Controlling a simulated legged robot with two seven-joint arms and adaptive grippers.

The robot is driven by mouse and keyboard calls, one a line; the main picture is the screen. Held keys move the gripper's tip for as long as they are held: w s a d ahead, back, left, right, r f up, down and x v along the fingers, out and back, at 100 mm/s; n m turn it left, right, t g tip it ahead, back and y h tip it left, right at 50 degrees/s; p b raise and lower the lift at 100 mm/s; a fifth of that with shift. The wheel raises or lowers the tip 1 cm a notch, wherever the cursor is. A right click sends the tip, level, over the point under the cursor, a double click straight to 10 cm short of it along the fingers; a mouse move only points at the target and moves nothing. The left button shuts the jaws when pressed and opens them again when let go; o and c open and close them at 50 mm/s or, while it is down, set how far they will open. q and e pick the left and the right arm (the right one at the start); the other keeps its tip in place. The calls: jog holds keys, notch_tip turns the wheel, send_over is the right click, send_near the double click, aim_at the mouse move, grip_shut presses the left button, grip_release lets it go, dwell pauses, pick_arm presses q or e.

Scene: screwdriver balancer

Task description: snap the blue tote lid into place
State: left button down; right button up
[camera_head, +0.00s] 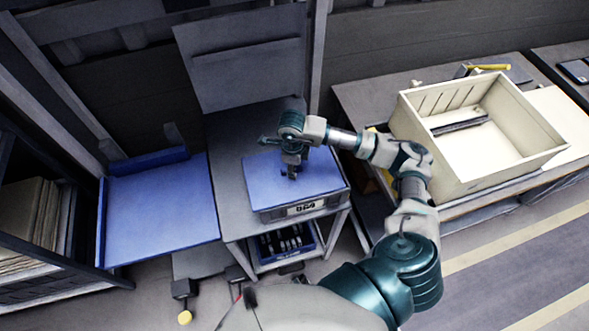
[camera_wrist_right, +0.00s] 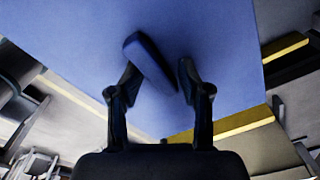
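The blue lid (camera_head: 325,175) lies on a grey tote with a white label (camera_head: 305,208) on the small workbench. I cannot tell from here whether its edges are fully seated. My right gripper (camera_head: 291,172) points down over the lid's middle. In the right wrist view the lid's blue surface (camera_wrist_right: 230,45) fills much of the picture. A darker blue raised bar (camera_wrist_right: 150,60) stands out between the two fingers of my right gripper (camera_wrist_right: 160,75). The fingers are apart, with a gap at the right finger; contact at the left finger is unclear. My left gripper is not in view.
A cream open bin (camera_head: 480,130) stands on the right bench. A blue flat platform (camera_head: 160,210) is at the left, beside a shelf of cardboard (camera_head: 40,210). A blue crate of dark items (camera_head: 285,243) sits below the workbench. A grey panel (camera_head: 240,62) rises behind.

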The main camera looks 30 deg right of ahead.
jog(key=shift+o, duration=1.4)
jog(key=shift+s+d+f, duration=0.1)
jog(key=shift+f, duration=0.45)
jog(key=shift+s+d+f, duration=0.1)
jog(key=shift+f, duration=0.4)
jog(key=shift+w+d+f+g, duration=0.1)
jog(key=shift+w+f+g, duration=0.05)
jog(key=shift+w+g, duration=0.2)
jog(key=shift+w+d, duration=0.15)
jog(key=shift+w, duration=0.05)
jog(key=shift+s+r, duration=0.2)
jog(key=shift+r, duration=0.05)
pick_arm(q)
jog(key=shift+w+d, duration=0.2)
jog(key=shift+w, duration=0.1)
pick_arm(e)
notch_tip(320, 180, up, 12)
jog(key=shift+w+a, duration=0.35)
jog(key=shift+f, duration=0.1)
